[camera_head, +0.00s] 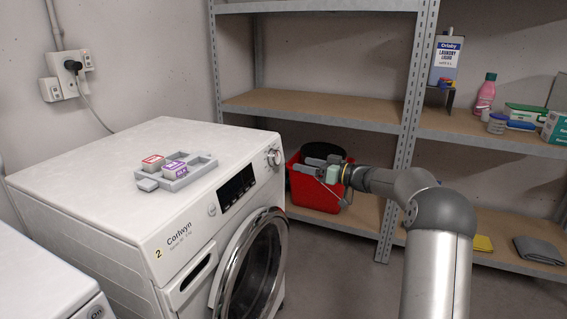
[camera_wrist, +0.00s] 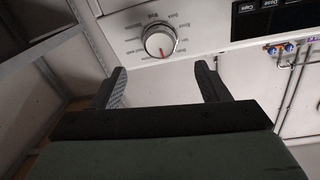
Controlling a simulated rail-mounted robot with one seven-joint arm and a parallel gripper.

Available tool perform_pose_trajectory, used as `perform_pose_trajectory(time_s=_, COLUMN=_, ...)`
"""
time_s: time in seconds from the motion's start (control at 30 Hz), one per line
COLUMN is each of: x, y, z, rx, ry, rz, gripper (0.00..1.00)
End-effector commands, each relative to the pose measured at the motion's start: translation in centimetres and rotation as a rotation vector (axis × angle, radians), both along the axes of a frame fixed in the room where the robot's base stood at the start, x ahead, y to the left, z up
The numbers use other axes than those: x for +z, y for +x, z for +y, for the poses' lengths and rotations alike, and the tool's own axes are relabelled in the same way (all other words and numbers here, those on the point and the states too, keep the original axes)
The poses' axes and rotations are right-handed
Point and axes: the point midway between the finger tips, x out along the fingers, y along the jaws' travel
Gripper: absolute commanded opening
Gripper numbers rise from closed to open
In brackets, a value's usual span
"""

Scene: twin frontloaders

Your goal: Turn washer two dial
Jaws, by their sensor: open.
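Washer two (camera_head: 200,240) is a white front-loader marked "2" and "Corlwyn", with its round door standing in the lower front. Its round silver dial (camera_head: 274,157) sits at the far right end of the panel, beside the dark display (camera_head: 236,188). In the wrist view the dial (camera_wrist: 160,40) shows a red pointer mark and is ringed by printed labels. My gripper (camera_head: 312,166) is to the right of the dial in the head view, apart from it. In the wrist view its two dark fingers (camera_wrist: 162,82) are open and empty, with the dial just beyond the fingertips.
A grey tray (camera_head: 178,177) with small boxes sits on the washer top. A red bucket (camera_head: 315,190) stands on the low shelf behind my gripper. Metal shelving (camera_head: 320,112) lines the back wall. Another white machine (camera_head: 45,285) is at the lower left.

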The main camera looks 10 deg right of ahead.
Motion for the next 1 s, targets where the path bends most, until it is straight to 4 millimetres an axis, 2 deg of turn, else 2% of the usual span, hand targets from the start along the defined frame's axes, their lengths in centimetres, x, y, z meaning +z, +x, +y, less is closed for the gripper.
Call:
perform_pose_trajectory(time_s=0.03, x=-0.2, y=0.8, z=1.1, rx=0.003, ry=0.000, rz=0.001, gripper=0.69)
perform_pose_trajectory(time_s=0.2, x=-0.2, y=3.0, z=3.8, rx=0.003, ry=0.001, rz=0.000, gripper=0.69)
perform_pose_trajectory(time_s=0.4, x=-0.1, y=4.8, z=5.9, rx=0.001, ry=0.000, rz=0.001, gripper=0.69)
perform_pose_trajectory(time_s=0.83, x=0.0, y=5.5, z=6.7, rx=-0.001, ry=0.000, rz=0.002, gripper=0.69)
perform_pose_trajectory(time_s=0.87, x=0.0, y=5.5, z=6.7, rx=-0.001, ry=0.000, rz=0.002, gripper=0.63)
perform_pose_trajectory(time_s=1.0, x=0.0, y=5.4, z=6.6, rx=-0.001, ry=0.000, rz=0.002, gripper=0.24)
